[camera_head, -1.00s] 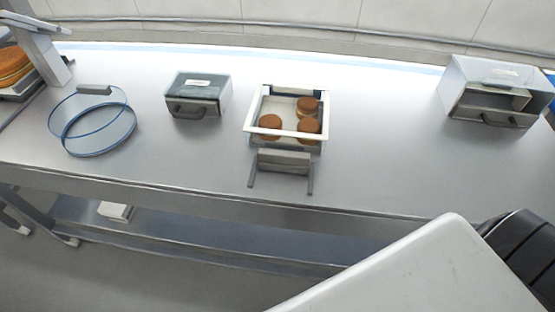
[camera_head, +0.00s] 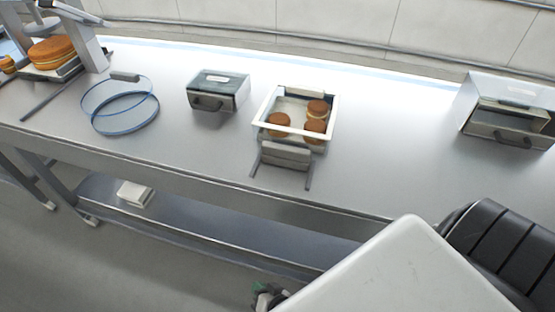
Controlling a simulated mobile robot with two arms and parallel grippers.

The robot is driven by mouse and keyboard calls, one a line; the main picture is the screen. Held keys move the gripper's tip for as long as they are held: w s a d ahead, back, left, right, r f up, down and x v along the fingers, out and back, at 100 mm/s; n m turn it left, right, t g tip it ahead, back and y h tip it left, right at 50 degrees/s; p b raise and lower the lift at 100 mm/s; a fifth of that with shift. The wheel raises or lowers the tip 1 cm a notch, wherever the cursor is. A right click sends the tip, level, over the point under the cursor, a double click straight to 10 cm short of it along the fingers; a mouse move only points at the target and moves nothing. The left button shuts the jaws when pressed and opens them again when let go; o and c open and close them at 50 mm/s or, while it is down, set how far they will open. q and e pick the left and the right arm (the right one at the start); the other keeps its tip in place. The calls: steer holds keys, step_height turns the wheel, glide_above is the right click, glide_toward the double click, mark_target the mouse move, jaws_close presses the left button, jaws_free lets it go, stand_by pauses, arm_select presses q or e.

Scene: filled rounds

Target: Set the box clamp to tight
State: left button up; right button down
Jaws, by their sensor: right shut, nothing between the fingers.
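An open box with a white rim (camera_head: 291,92) stands on the bench, with three brown filled rounds (camera_head: 317,108) inside. The grey clamp (camera_head: 286,153) is at its front side, a bar with two thin arms that point toward the bench's front edge. Whether it is tight or loose I cannot tell. My right gripper (camera_head: 266,296) shows only as a small dark piece at the bottom edge, well below the box and apart from it. It is shut and empty, partly hidden by my white arm part. My left gripper is not in view.
A small lidded box with a handle (camera_head: 217,92) stands left of the open box, and blue hoops (camera_head: 121,106) lie farther left. A larger clear-topped box (camera_head: 505,111) stands at the right. A large round (camera_head: 52,53) sits on a stand at far left. The bench between the boxes is clear.

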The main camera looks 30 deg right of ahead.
mark_target(284, 153)
steer(key=w+r+m+t+h, duration=0.45)
steer(key=r+m, duration=0.35)
steer(key=r, duration=0.5)
steer(key=w+r+m+t+h, duration=0.35)
steer(key=w+r+m, duration=0.25)
steer(key=r+m, duration=0.45)
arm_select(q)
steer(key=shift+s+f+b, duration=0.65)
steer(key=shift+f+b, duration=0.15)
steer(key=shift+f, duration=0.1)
arm_select(e)
steer(key=s+d+r+m+g+h, duration=0.2)
steer(key=r+m+g, duration=0.3)
steer(key=r+m, duration=0.3)
steer(key=s+d+r+m+g+h, duration=0.3)
steer(key=s+r+m+g, duration=0.2)
steer(key=m, duration=0.8)
step_height(284, 153, up, 4)
steer(key=shift+s+f+g, duration=0.25)
steer(key=shift+g, duration=0.05)
steer(key=shift+d+m, duration=0.15)
steer(key=shift+m, duration=0.1)
